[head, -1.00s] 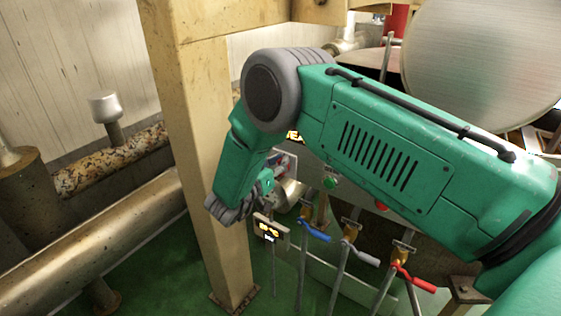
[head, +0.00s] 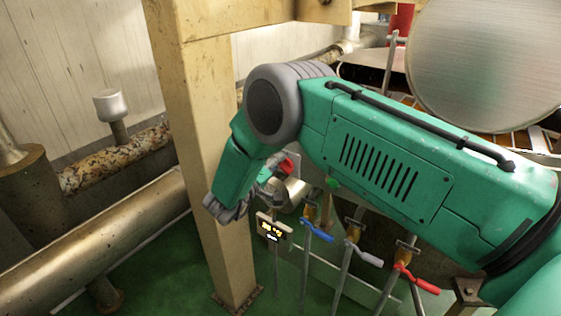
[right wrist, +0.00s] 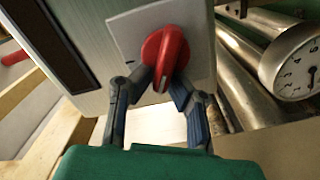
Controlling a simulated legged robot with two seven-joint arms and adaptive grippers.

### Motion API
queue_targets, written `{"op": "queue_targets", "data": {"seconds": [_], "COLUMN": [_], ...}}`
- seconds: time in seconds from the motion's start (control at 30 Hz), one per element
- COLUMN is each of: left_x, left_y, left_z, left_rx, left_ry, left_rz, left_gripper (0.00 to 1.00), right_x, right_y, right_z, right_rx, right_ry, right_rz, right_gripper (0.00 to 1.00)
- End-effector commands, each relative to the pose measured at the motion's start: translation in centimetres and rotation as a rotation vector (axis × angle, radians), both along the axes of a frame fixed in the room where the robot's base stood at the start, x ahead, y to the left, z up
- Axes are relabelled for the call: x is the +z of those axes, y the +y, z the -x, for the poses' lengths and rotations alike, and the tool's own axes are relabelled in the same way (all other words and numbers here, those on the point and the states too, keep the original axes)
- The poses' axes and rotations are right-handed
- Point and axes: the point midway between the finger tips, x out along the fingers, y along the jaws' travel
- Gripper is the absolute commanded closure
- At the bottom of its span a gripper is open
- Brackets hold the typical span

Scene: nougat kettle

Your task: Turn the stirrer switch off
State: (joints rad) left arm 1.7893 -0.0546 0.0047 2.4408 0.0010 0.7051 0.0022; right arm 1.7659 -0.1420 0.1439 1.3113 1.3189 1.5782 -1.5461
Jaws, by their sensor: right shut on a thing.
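The stirrer switch is a red rotary knob (right wrist: 165,59) on a pale square plate on a grey box in the right wrist view. A light line on the knob runs roughly downward in that view. Part of the red knob (head: 289,163) also shows in the head view, beyond my right wrist. My right gripper (right wrist: 163,86) is shut on the knob, with one dark finger at each side of it. In the head view, my right gripper (head: 272,184) is small and partly hidden by my arm. My left gripper is not in view.
Blue (head: 318,231), grey (head: 367,256) and red (head: 417,281) valve handles stand below my arm. A small lit display (head: 273,229) is below the gripper. A beige post (head: 205,150) stands close to the left. A round gauge (right wrist: 298,62) is right of the box.

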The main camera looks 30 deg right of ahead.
Motion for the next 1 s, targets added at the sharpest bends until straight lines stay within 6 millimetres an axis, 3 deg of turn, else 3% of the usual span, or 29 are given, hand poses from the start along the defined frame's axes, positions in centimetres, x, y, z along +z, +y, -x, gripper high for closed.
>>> {"op": "queue_targets", "data": {"seconds": [0.5, 1.0], "left_x": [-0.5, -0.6], "left_y": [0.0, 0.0], "left_z": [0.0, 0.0], "left_rx": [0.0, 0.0], "left_ry": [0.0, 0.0], "left_rz": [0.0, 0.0], "left_gripper": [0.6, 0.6], "right_x": [-1.3, -1.6], "right_y": [0.9, 0.9], "right_z": [-0.5, -0.5], "right_rx": [0.017, 0.018], "right_ry": [0.366, 0.471], "right_rz": [0.143, 0.187], "right_gripper": [1.0, 1.0]}}
